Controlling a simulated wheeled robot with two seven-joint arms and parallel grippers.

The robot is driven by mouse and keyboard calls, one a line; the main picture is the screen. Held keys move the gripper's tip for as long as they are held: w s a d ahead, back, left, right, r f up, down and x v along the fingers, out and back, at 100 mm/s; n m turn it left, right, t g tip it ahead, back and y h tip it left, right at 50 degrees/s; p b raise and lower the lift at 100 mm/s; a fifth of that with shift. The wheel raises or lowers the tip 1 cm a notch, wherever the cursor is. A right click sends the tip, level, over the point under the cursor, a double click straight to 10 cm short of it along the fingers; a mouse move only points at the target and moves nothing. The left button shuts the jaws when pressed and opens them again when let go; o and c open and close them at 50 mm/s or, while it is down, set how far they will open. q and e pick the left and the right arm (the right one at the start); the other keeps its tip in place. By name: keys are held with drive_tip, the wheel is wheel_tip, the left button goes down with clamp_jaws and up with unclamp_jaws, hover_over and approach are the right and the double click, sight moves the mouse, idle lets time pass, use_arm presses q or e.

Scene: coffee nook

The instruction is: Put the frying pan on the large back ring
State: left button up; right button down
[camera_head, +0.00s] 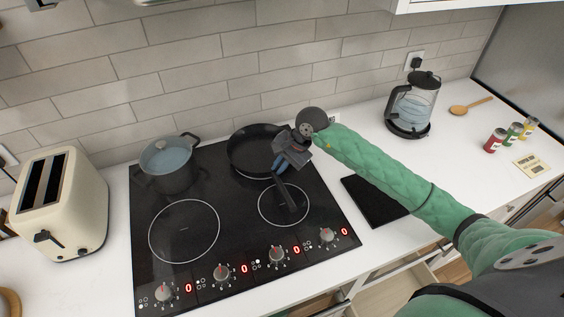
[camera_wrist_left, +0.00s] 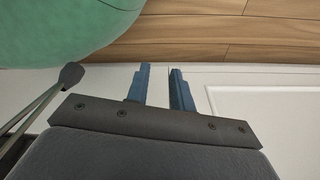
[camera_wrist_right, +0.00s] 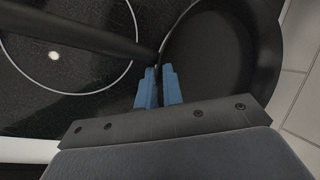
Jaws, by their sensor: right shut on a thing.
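The black frying pan (camera_head: 248,151) is at the back right of the black hob (camera_head: 225,200), its handle (camera_head: 291,199) pointing forward over the front right ring (camera_head: 262,215). My right gripper (camera_head: 279,169) is shut on the pan's rim close to the handle. In the right wrist view, its blue fingers (camera_wrist_right: 159,88) pinch the wall of the pan (camera_wrist_right: 215,50). My left gripper (camera_wrist_left: 160,84) is open and empty, beside a white cabinet front.
The large front left ring (camera_head: 184,230) is bare. A cream toaster (camera_head: 62,205) stands left; a black mat (camera_head: 374,194), kettle (camera_head: 411,106) and small jars (camera_head: 514,131) are right.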

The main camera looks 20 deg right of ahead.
drive_tip(key=shift+s+r, duration=0.2)
drive_tip(key=shift+s, duration=0.05)
drive_tip(key=shift+w+f, duration=0.1)
drive_tip(key=shift+f, duration=0.05)
drive_tip(key=c, duration=1.7)
unclamp_jaws()
drive_tip(key=shift+o, duration=0.8)
use_arm(q)
drive_tip(key=shift+a, duration=0.4)
drive_tip(key=shift+r, duration=0.15)
